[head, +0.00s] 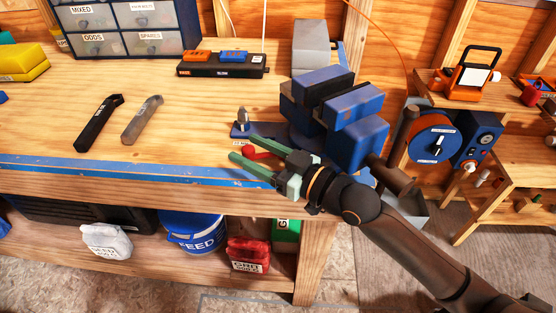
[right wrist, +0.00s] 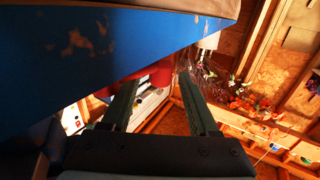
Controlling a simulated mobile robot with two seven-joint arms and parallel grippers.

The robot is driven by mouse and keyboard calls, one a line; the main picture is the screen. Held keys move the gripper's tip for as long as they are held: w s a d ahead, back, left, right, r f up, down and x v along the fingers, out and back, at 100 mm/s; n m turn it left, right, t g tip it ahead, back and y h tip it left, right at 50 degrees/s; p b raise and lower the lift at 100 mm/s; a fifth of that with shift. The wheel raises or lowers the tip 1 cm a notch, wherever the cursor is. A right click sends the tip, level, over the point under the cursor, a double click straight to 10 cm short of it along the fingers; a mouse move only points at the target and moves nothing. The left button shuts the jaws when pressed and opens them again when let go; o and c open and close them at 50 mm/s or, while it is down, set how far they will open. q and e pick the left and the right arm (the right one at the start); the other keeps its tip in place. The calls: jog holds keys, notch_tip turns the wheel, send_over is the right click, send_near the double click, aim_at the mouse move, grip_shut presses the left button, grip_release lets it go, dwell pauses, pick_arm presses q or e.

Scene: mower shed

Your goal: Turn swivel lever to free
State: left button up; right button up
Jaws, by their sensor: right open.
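A blue bench vise (head: 345,112) stands on the right end of the workbench. A red lever (head: 254,153) shows low on the front left of its base, beside a small white label too small to read. My right gripper (head: 229,149) is open, with its green fingers pointing left and the lever's red end between or just behind them. I cannot tell whether they touch it. In the right wrist view, the open right gripper (right wrist: 159,75) has a red part (right wrist: 161,74) beyond and between its fingers. The left gripper is not in view.
A blue base lug with a metal bolt (head: 243,117) lies just behind the fingers. The bench's blue front edge (head: 120,168) runs below. Two loose handles, black (head: 98,122) and grey (head: 141,120), lie left; bench between is clear. A blue overhang (right wrist: 90,60) is close in the wrist view.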

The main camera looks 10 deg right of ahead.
jog(key=b+v, duration=0.1)
jog(key=v, duration=1)
jog(key=shift+s+d, duration=0.15)
jog(key=shift+s, duration=0.05)
